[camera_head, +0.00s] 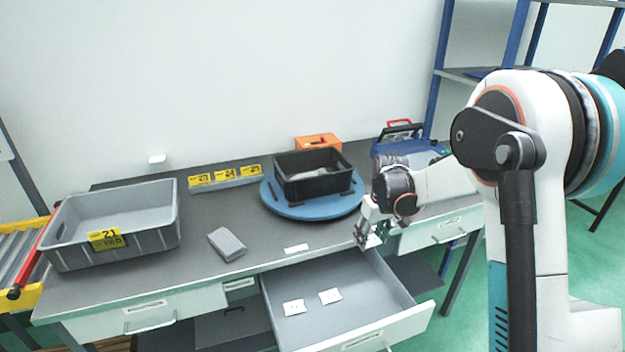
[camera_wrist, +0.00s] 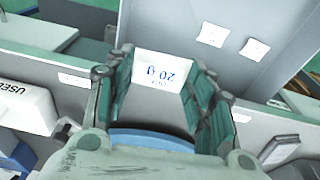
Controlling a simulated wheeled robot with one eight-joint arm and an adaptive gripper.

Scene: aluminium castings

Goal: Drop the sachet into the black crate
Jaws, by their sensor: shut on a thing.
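My gripper (camera_head: 368,239) is above the right edge of the open drawer, near the desk's front edge. In the wrist view my gripper (camera_wrist: 165,90) is shut on a white sachet (camera_wrist: 163,70) marked "20 g", held between its green-padded fingers. In the head view the held sachet (camera_head: 374,241) is small and partly hidden by the fingers. The black crate (camera_head: 292,192) stands on a blue round turntable (camera_head: 285,208) at the back of the desk, up and left of my gripper. Something greyish lies inside the crate; I cannot tell what.
The open drawer (camera_head: 375,284) holds two white sachets, one at left (camera_head: 293,307) and one at right (camera_head: 330,296). A grey bin (camera_head: 150,235) and a grey block (camera_head: 227,244) are on the desk's left. An orange box (camera_head: 318,142) is behind the crate.

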